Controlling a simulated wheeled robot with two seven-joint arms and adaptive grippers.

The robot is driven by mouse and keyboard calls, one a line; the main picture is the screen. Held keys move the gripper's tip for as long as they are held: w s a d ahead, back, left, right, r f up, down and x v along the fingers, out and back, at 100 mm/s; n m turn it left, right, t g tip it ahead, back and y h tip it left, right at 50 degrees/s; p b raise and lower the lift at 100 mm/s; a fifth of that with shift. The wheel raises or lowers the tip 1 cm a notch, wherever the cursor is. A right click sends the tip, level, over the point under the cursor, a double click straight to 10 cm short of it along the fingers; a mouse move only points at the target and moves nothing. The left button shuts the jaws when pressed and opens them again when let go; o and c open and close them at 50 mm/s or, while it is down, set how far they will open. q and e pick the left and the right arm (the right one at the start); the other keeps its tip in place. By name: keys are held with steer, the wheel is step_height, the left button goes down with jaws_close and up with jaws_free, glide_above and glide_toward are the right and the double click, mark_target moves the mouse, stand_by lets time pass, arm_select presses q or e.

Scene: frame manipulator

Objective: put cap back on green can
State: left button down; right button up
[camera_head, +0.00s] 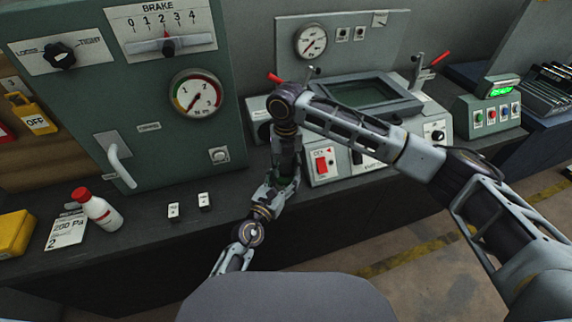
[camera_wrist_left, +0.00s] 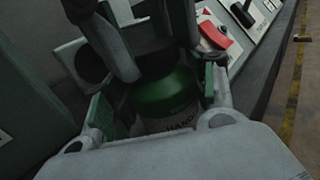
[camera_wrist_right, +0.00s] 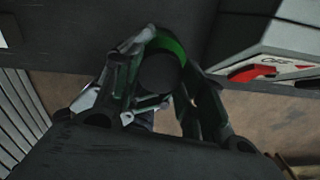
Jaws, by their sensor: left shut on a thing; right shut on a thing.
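The green can (camera_wrist_left: 165,95) stands between the fingers of my left gripper (camera_wrist_left: 160,108), which is shut on its body. Its green shoulder and part of a pale label show in the left wrist view. My right gripper (camera_wrist_right: 158,72) is shut on the dark round cap (camera_wrist_right: 160,74) above the can. In the right wrist view the can's green rim (camera_wrist_right: 170,44) shows just behind the cap. The cap is over the can's top; I cannot tell whether it is seated. In the head view both grippers meet in front of the console, and only a bit of the can (camera_head: 287,183) shows.
A white bottle with a red cap (camera_head: 97,211) and a yellow box (camera_head: 13,233) stand on the ledge at left. Two small switches (camera_head: 204,201) are on the ledge. The console with a red switch (camera_head: 322,164) is close beside the grippers at right.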

steer(key=shift+s+a, duration=0.1)
steer(key=o, duration=1.1)
steer(key=shift+r, duration=2.3)
steer(key=shift+r+n, duration=1)
steer(key=shift+r, duration=0.75)
steer(key=shift+f, duration=0.1)
steer(key=shift+f, duration=3.9)
